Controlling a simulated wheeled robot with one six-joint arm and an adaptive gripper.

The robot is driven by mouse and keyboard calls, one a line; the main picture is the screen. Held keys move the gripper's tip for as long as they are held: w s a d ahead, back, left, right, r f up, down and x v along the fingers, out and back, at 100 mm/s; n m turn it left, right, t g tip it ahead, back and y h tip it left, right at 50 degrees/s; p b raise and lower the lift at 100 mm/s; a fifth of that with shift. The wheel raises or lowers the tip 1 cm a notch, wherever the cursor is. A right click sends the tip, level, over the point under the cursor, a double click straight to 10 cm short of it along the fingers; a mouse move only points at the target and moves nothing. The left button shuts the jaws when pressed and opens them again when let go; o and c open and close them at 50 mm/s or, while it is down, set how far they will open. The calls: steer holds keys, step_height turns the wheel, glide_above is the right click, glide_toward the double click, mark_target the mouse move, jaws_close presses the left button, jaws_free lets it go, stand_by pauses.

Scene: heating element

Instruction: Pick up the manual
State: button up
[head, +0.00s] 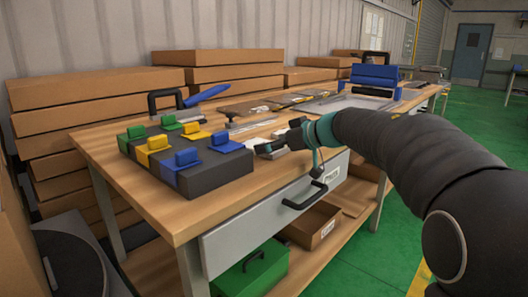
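My gripper (263,149) is low over the front edge of the wooden workbench (135,168), just right of a dark block with coloured handles. Its fingers are small and dark here, so I cannot tell whether they are open or shut or hold anything. I cannot identify the manual for certain. Flat, booklet-like items (247,108) lie on the bench behind the gripper. Small white pieces (285,131) lie close behind it, partly hidden by my arm.
The dark block (215,174) carries green, yellow and blue handles. A blue-handled tool (207,95) lies behind it. A blue device (375,75) stands at the far bench end. Cardboard boxes (90,88) line the wall. A grey drawer (255,222) hangs under the benchtop. Green floor is clear at right.

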steer(key=shift+w+a+f, duration=0.3)
steer(key=shift+w+a, duration=0.1)
steer(key=shift+a, duration=0.1)
steer(key=c, duration=1)
steer(key=shift+c, duration=0.2)
steer(key=shift+r, duration=0.15)
